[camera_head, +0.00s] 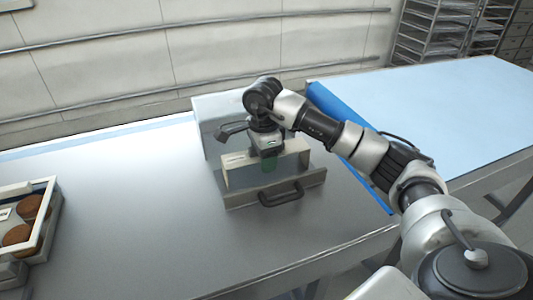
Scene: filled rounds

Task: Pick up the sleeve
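No object is plainly recognisable as the sleeve. My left gripper is not in view.
The holder stands on a grey metal table (130,195), with a pale box (212,112) behind it. A pale-rimmed tray (47,208) with brown rounds (17,236) is at the left. A blue strip (345,140) edges a light-blue surface (440,110) at right. The table's front middle is clear.

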